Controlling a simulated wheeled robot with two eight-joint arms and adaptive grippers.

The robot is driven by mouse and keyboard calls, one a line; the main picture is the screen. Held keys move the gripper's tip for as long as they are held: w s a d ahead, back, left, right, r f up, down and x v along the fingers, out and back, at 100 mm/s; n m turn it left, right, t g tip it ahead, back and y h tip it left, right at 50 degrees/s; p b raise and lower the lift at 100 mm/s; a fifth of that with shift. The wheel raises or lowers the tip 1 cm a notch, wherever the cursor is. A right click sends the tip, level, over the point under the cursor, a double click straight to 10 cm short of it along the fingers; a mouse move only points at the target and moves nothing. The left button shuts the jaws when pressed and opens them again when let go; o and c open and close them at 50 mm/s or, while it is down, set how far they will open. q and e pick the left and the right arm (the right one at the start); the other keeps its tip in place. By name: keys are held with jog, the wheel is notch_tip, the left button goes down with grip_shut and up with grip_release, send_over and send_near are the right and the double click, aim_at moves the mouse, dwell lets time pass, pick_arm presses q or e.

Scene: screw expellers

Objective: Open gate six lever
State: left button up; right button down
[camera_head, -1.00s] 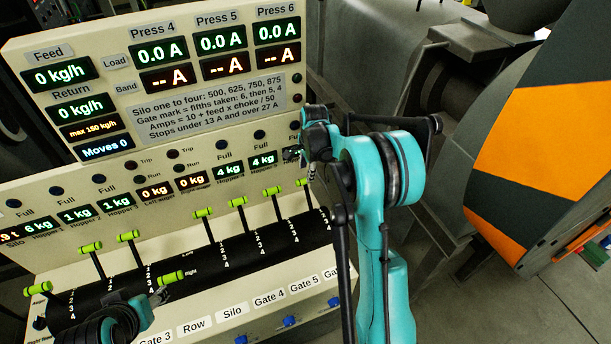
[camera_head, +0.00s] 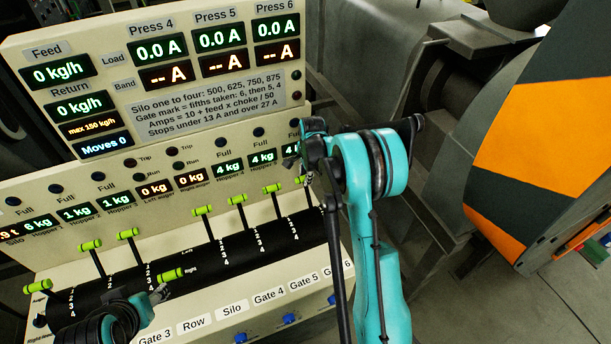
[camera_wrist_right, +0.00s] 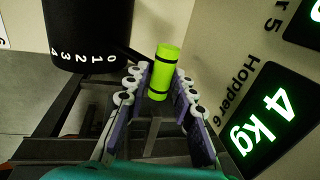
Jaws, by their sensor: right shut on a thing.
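The gate six lever has a lime-green handle (camera_head: 301,181) and a thin dark stem at the right end of the black slotted lever housing (camera_head: 222,249). In the right wrist view, its handle (camera_wrist_right: 163,72) stands between my right fingers, and its stem runs to the black drum near the 0 of the 0 to 4 scale. My right gripper (camera_wrist_right: 156,98) is shut on this lever; in the head view, my right gripper (camera_head: 300,164) partly hides the area above the handle. My left gripper (camera_head: 156,295) is low at the left, near another green handle; its fingers are unclear.
Other green-handled levers stand in a row, including one next to gate six (camera_head: 271,188). The display panel (camera_head: 170,92) rises close behind; "Moves 0" is lit. The Gate 6 label (camera_head: 333,269) is on the front ledge. An orange and grey machine (camera_head: 545,130) stands right.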

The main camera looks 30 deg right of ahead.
jog(key=shift+s+r, duration=0.1)
dwell(0.3)
jog(key=shift+s+t, duration=0.1)
jog(key=shift+t, duration=0.2)
jog(key=shift+s+r+t+b, duration=0.3)
jog(key=shift+s+b, duration=0.15)
jog(key=shift+s, duration=0.2)
jog(key=s+a+t+b, duration=0.1)
jog(key=s+t+b, duration=0.5)
jog(key=s, duration=1.1)
jog(key=shift+a+r+t+b, duration=0.15)
jog(key=shift+r+t+b, duration=0.15)
jog(key=shift+b, duration=0.5)
jog(key=shift+s, duration=0.15)
